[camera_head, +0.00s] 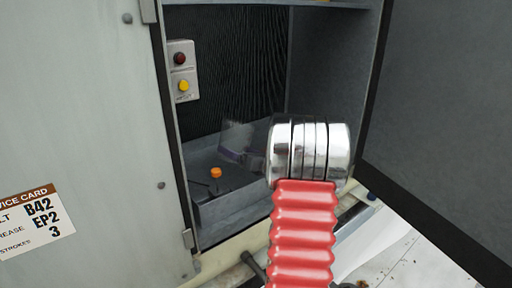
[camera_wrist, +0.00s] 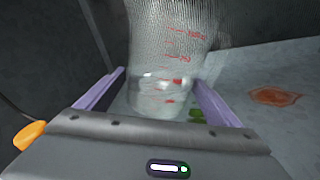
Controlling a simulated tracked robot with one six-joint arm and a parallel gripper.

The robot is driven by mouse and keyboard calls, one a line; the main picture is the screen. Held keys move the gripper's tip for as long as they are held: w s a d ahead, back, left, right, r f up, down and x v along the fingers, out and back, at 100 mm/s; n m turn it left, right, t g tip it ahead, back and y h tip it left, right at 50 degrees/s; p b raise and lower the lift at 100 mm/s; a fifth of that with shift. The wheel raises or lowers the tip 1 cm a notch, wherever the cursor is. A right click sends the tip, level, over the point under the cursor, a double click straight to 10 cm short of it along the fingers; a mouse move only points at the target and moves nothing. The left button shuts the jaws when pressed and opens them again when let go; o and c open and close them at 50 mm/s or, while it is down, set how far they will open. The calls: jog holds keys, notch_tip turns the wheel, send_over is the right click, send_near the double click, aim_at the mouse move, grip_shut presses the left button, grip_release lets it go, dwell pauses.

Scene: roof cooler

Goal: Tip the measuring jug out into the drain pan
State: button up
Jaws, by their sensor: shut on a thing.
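The measuring jug (camera_wrist: 165,50) is clear with red markings and stands between my gripper's two purple fingers in the wrist view. My gripper (camera_wrist: 158,82) is shut on it. A bright line low in the jug looks like a liquid surface, but I cannot tell for sure. In the head view the jug (camera_head: 238,135) is a faint clear shape at the cabinet opening, partly hidden by my wrist. A grey walled tray, perhaps the drain pan (camera_head: 235,210), lies at the cabinet bottom, below the jug. I cannot tell the jug's exact tilt.
An orange knob (camera_head: 216,173) stands in the cabinet, left of the jug. A switch plate (camera_head: 182,72) with red and yellow buttons is on the left frame. The open door (camera_head: 440,120) bounds the right side. A reddish patch (camera_wrist: 275,96) marks the grey surface.

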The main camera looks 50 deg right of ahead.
jog(key=shift+d+f+m, duration=0.15)
jog(key=shift+d+m, duration=0.05)
jog(key=shift+m, duration=0.1)
jog(key=shift+d+r+m, duration=0.4)
jog(key=shift+r+m, duration=0.2)
jog(key=shift+m, duration=0.2)
jog(key=shift+r+m+y, duration=0.3)
jog(key=shift+r+m, duration=0.05)
jog(key=shift+m, duration=0.15)
jog(key=shift+a+f+m+g+y+p, duration=0.1)
jog(key=shift+f+m+g+y+p, duration=0.25)
jog(key=shift+m, duration=0.65)
jog(key=shift+d+r+m+y+p, duration=0.1)
jog(key=shift+r+m+y+p, duration=0.1)
jog(key=shift+m+p, duration=0.4)
jog(key=shift+d+r+m+y+p, duration=0.15)
jog(key=shift+m+p, duration=0.25)
jog(key=shift+m, duration=0.3)
